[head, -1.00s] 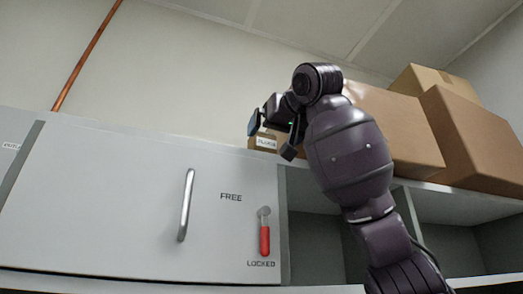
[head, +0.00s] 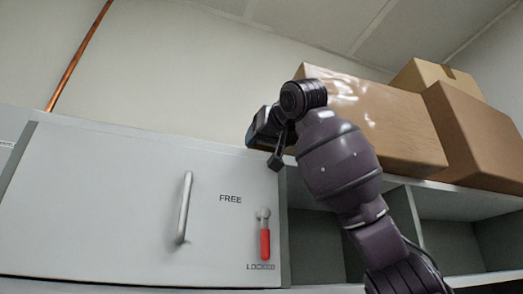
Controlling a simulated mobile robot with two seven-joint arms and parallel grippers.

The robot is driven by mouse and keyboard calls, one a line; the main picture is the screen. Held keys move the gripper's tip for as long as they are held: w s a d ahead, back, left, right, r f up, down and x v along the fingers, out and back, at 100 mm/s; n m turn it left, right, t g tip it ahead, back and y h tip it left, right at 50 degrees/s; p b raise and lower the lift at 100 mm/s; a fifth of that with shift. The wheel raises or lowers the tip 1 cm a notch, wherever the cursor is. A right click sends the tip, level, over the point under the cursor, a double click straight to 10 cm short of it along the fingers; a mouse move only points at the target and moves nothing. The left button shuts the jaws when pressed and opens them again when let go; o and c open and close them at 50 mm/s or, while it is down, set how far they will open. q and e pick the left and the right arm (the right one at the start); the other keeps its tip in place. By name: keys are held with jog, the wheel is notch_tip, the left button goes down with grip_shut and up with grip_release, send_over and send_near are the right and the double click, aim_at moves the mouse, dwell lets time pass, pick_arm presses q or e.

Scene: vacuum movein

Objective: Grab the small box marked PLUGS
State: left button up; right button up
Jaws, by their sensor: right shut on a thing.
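My left gripper is not in view.
A large taped carton (head: 390,125) stands on the cabinet top right behind my wrist, with more cartons (head: 475,135) to its right. The cabinet door (head: 120,210) has a handle (head: 185,208) and a red latch (head: 265,240). Open compartments (head: 315,245) lie below right. The top looks clear left of the gripper.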

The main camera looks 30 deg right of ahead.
jog(key=shift+c, duration=1.1)
